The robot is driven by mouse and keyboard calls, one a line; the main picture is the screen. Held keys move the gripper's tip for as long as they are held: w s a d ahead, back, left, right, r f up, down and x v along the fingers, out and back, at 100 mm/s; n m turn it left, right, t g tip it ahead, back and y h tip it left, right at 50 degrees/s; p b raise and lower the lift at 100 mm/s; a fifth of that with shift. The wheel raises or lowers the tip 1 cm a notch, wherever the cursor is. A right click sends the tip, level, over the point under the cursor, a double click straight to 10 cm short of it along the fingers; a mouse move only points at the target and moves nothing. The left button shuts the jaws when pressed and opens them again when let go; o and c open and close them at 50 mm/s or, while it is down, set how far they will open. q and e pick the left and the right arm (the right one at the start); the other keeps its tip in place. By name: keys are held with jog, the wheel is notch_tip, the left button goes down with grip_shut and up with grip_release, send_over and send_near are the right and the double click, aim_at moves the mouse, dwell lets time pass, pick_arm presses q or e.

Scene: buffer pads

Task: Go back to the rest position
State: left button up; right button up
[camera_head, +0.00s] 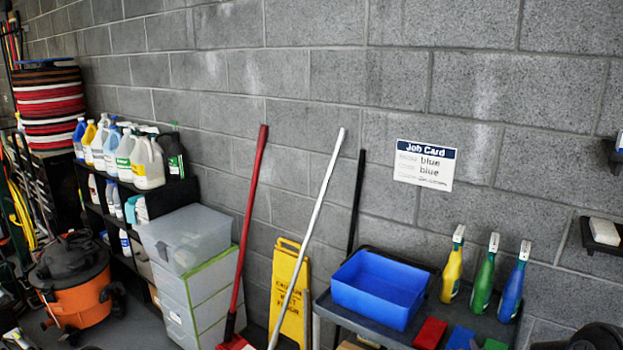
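Neither of my grippers can be made out in the head view. A dark cart (340,312) stands against the wall at the lower right. An open blue bin (378,289) sits on it, and no contents show inside. A red pad (430,333), a blue pad (460,338) and a green pad (494,344) lie in a row at its front edge, the green one partly cut off. Yellow (452,268), green (484,280) and blue (514,287) spray bottles stand upright at the back right. A job card (425,165) on the wall reads "blue" twice.
A small black shelf (598,238) holds a white block (604,232). A yellow floor sign (289,292), long-handled tools (255,200) and clear bins (186,240) stand left of the cart. An orange vacuum (80,290) and a bottle rack (160,198) are farther left.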

jog(key=s+a+f+m+g+y+b, duration=0.1)
jog(key=s+a+f+m+g+y, duration=0.15)
jog(key=s+a+f, duration=0.65)
jog(key=s+a+f+m+g+y+b, duration=0.1)
jog(key=s+a+f+m+g+y, duration=0.2)
jog(key=a+f, duration=0.65)
jog(key=s+a+f+g+y+b, duration=0.1)
jog(key=s+a+f+g+y, duration=0.1)
jog(key=s+a+f, duration=0.4)
jog(key=s+a+f+g+y+b, duration=0.1)
jog(key=s+a+f+g, duration=0.3)
jog(key=s, duration=1.3)
jog(key=shift+a+f+y, duration=0.35)
jog(key=shift+a+f, duration=0.55)
jog(key=shift+a, duration=0.05)
jog(key=shift+g, duration=0.25)
